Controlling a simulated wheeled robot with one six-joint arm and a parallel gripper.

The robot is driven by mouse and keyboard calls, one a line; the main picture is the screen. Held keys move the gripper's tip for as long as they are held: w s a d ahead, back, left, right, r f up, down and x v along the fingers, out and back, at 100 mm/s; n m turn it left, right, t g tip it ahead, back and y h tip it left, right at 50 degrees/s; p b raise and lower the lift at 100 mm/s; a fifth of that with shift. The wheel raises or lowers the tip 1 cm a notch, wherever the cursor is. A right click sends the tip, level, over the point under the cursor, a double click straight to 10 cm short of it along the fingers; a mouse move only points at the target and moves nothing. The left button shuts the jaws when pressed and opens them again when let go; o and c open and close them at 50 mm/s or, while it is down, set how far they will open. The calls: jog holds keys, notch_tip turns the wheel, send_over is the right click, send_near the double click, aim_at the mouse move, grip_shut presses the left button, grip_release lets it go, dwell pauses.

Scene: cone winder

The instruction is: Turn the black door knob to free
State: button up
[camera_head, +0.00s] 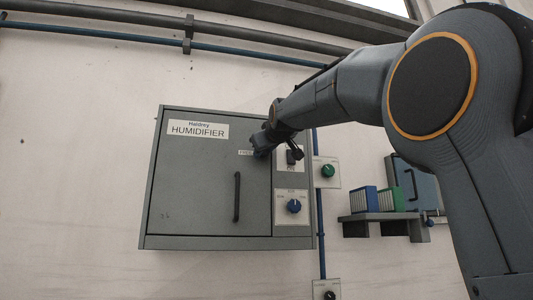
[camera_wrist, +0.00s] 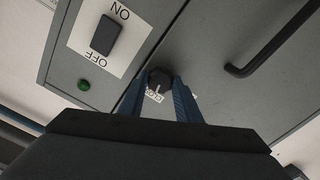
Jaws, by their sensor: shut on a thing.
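The black door knob (camera_wrist: 159,80) is on the grey door of the humidifier cabinet (camera_head: 205,190). In the wrist view it sits between the two blue fingers of my gripper (camera_wrist: 160,92), which are shut on it. A light pointer mark shows on the knob. A white label is partly covered below the knob, so its full wording is hidden. In the head view my gripper (camera_head: 262,145) reaches the door's upper right part and hides the knob. The door looks closed.
A black door handle (camera_head: 237,197) is below the gripper. The ON/OFF switch (camera_wrist: 105,35) and a green lamp (camera_wrist: 84,85) are close by. A shelf (camera_head: 380,217) holds binders.

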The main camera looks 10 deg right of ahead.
jog(key=shift+f+n+b, duration=0.1)
jog(key=shift+n+b, duration=1.1)
jog(key=shift+n, duration=6.3)
jog(key=o, duration=1.1)
jog(key=shift+c, duration=0.2)
jog(key=s+b, duration=0.3)
jog(key=s, duration=0.4)
jog(key=shift+s, duration=0.4)
